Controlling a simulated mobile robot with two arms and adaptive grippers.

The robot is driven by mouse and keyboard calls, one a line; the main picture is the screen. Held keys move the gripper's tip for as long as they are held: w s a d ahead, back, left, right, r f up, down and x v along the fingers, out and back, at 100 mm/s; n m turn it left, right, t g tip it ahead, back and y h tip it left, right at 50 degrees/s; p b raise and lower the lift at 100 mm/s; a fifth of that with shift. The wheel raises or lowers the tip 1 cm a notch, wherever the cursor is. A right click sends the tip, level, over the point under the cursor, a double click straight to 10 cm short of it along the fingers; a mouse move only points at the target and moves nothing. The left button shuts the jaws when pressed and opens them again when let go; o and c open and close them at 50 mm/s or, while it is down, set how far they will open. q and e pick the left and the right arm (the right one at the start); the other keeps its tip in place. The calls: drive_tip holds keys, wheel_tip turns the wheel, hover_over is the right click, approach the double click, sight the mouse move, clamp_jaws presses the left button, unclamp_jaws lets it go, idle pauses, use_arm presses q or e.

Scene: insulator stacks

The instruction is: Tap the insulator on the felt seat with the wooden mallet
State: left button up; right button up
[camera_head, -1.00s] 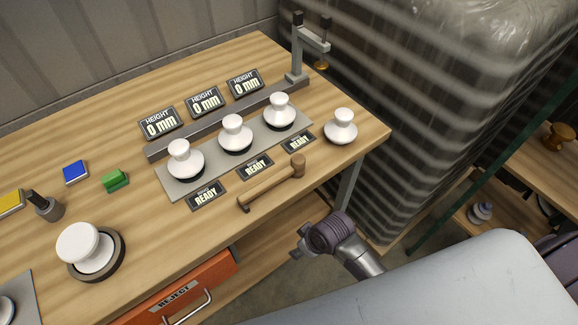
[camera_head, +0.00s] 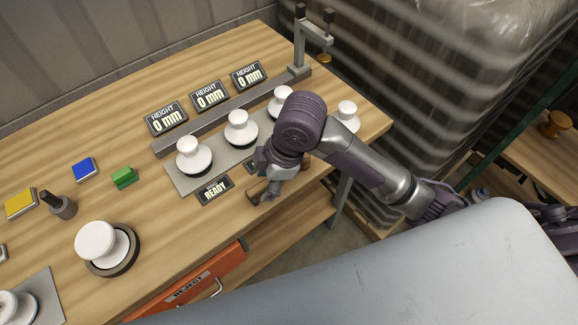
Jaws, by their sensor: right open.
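A white insulator (camera_head: 96,240) sits on a dark round seat (camera_head: 131,261), which looks like the felt seat, at the front left of the bench. The wooden mallet (camera_head: 254,196) lies near the bench's front edge, right of the middle. My right gripper (camera_head: 268,187) is over the mallet's handle with its fingers open, pointing down. The gripper and wrist hide most of the mallet; only its ends show. I cannot tell whether the fingers touch it. My left gripper is not in view.
Several white insulators stand on a grey plate (camera_head: 181,183) behind my gripper, with height displays (camera_head: 209,96) beyond. An orange reject drawer (camera_head: 195,282) is below.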

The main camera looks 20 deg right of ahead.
drive_tip(key=w+d+r+n+g+h, duration=0.1)
drive_tip(key=w+d+r+n+h, duration=0.2)
drive_tip(key=w+d+r+n, duration=0.3)
drive_tip(key=shift+m, duration=0.4)
drive_tip(key=f, duration=0.4)
drive_tip(key=f+p, duration=0.1)
drive_tip(key=f, duration=0.2)
drive_tip(key=shift+s+d, duration=0.1)
drive_tip(key=shift+s, duration=0.2)
drive_tip(key=f, duration=0.1)
drive_tip(key=f+p, duration=0.2)
drive_tip(key=f, duration=0.1)
drive_tip(key=shift+d, duration=0.25)
drive_tip(key=shift+f, duration=0.55)
clamp_jaws()
